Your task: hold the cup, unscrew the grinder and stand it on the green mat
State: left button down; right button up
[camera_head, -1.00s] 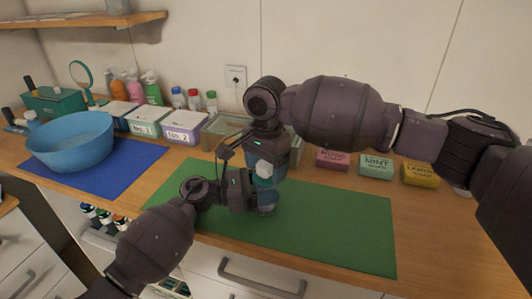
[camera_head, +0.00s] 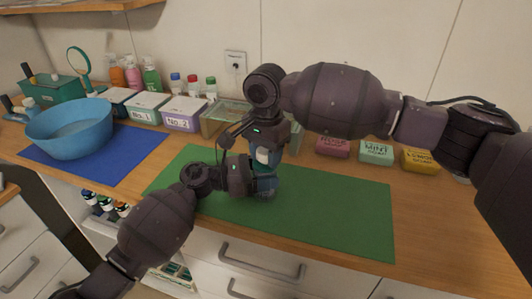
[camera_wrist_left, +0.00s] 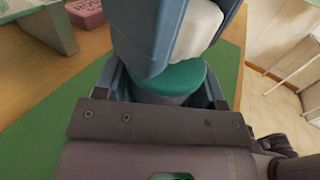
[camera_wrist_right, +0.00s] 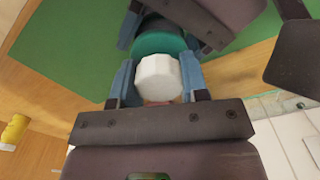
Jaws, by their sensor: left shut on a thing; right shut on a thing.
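The grinder (camera_head: 263,156) shows as a white faceted piece between the fingers of my right gripper (camera_head: 265,153), which is shut on it from above. Its white face also shows in the right wrist view (camera_wrist_right: 158,79). Just below is a round teal-green part with a darker body, which I take to be the cup (camera_wrist_left: 174,80). My left gripper (camera_head: 264,184) is shut around the cup from the left side. The fingers hide most of the cup, and I cannot tell if its base touches the green mat (camera_head: 330,215). The grinder and cup are in line, one above the other.
A blue bowl (camera_head: 68,132) stands on a blue mat (camera_head: 120,155) at left. Boxes, bottles and a glass container (camera_head: 222,118) line the back. Pink, mint and yellow soaps (camera_head: 420,161) sit at back right. The right part of the green mat is clear.

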jog(key=n, duration=0.5)
jog(key=shift+a, duration=0.1)
jog(key=n, duration=0.4)
jog(key=shift+n, duration=0.3)
jog(key=n, duration=0.4)
jog(key=shift+a, duration=0.1)
jog(key=n, duration=0.8)
jog(key=shift+s+n, duration=0.1)
jog(key=shift+n, duration=0.2)
jog(key=n, duration=0.8)
jog(key=shift+s, duration=0.1)
jog(key=n, duration=0.5)
jog(key=shift+s+n, duration=0.1)
jog(key=shift+n, duration=0.2)
